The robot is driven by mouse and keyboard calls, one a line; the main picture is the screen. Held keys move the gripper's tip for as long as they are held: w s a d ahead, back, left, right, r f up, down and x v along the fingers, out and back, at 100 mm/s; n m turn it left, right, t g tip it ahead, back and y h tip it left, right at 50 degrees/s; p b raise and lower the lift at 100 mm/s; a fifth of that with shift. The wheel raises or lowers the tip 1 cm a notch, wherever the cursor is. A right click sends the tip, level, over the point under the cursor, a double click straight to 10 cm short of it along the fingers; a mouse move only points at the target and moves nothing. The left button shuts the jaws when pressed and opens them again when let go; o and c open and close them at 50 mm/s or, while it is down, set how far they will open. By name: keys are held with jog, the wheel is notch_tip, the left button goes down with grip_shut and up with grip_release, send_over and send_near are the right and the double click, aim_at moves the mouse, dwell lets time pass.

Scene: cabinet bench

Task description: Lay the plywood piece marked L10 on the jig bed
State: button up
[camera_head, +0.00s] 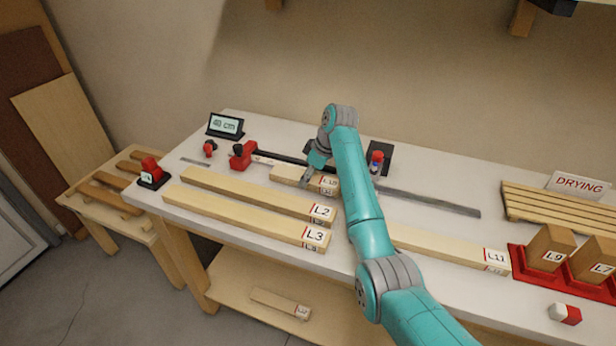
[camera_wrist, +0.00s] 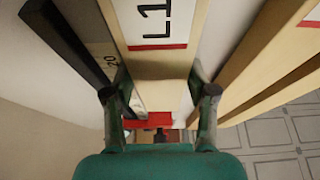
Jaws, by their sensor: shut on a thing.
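The plywood piece marked L10 (camera_head: 284,173) lies along the back of the bench, its marked end to the right. In the wrist view the pale piece (camera_wrist: 160,65) runs between my fingers, with only "L1" of its label readable. My gripper (camera_head: 308,178) is shut on it; the fingers also show in the wrist view (camera_wrist: 160,100). The jig has a black fence (camera_head: 268,154), a red stop (camera_head: 242,157) at its left and a grey strip (camera_head: 440,203) to the right. Whether the piece touches the bed is unclear.
Pieces L2 (camera_head: 245,190) and L3 (camera_head: 240,212) lie in front, L11 (camera_head: 450,245) to the right. A red tray (camera_head: 520,262) holds upright blocks. A slatted rack (camera_head: 545,208) stands by the DRYING sign (camera_head: 579,184). A display (camera_head: 225,125) reads 40 cm.

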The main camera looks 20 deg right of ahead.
jog(key=shift+f, duration=0.2)
jog(key=o, duration=1.5)
jog(key=shift+c, duration=0.2)
jog(key=v, duration=1.2)
jog(key=shift+a+r, duration=0.1)
